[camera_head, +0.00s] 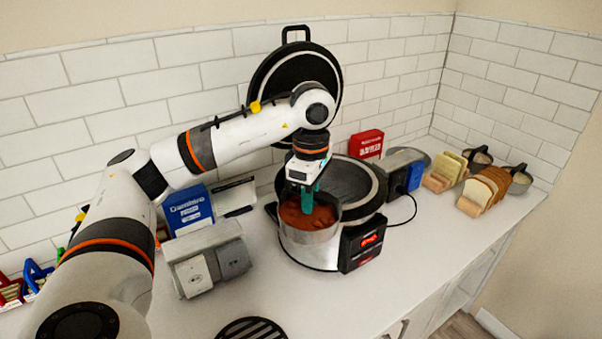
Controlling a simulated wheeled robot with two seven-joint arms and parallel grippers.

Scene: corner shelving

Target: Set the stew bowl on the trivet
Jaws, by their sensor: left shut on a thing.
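The stew bowl (312,248) is a round silvery vessel with reddish-brown stew inside. It is at the middle of the counter, in or right against a cooker (361,242) with red lit displays; I cannot tell whether it is raised. My left gripper (307,205) comes down from above with teal fingers, shut on the bowl; the exact grip is hard to see against the stew. The trivet (252,329) is a dark, round, slatted piece at the bottom edge, partly cut off and bare where it shows. My right gripper is not in view.
A grey two-slot appliance (207,262) and a blue box (188,209) stand left of the bowl. A dark round pan (270,75) leans on the tiled wall. A red box (366,144) and bread slices (484,189) are at the right. The counter around the trivet is clear.

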